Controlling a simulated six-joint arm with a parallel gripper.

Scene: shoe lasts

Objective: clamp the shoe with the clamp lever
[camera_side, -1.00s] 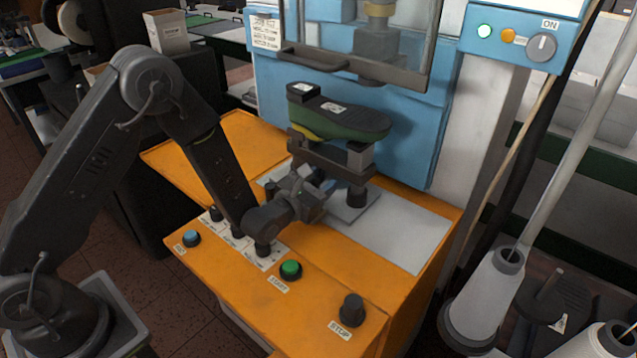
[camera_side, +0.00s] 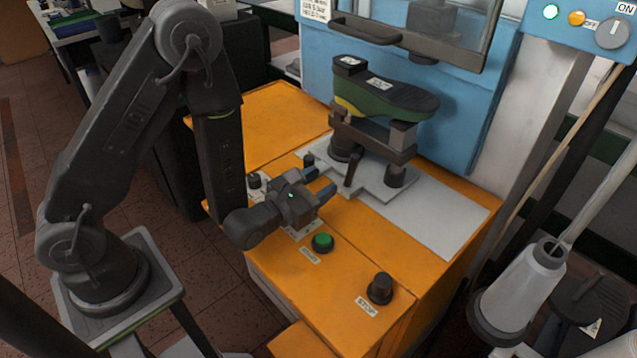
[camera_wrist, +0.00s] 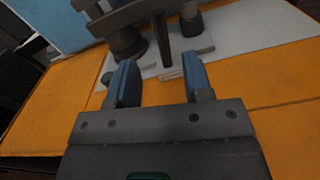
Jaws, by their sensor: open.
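The shoe (camera_side: 395,100), dark green with a black heel end and a yellow band, sits sole up on the dark fixture (camera_side: 375,138) in the side view. The clamp lever (camera_side: 353,170) is a dark rod standing nearly upright on the grey plate in front of the fixture. It also shows in the wrist view (camera_wrist: 162,40), beyond the gap between my fingers. My gripper (camera_side: 319,183) is open and empty, with blue fingertips pointing toward the lever and apart from it. Both fingers show in the wrist view (camera_wrist: 160,82). The shoe itself is out of the wrist view.
A raised guard (camera_side: 420,35) hangs above the shoe. Thread cones (camera_side: 530,285) stand at the right. The right bench top is clear.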

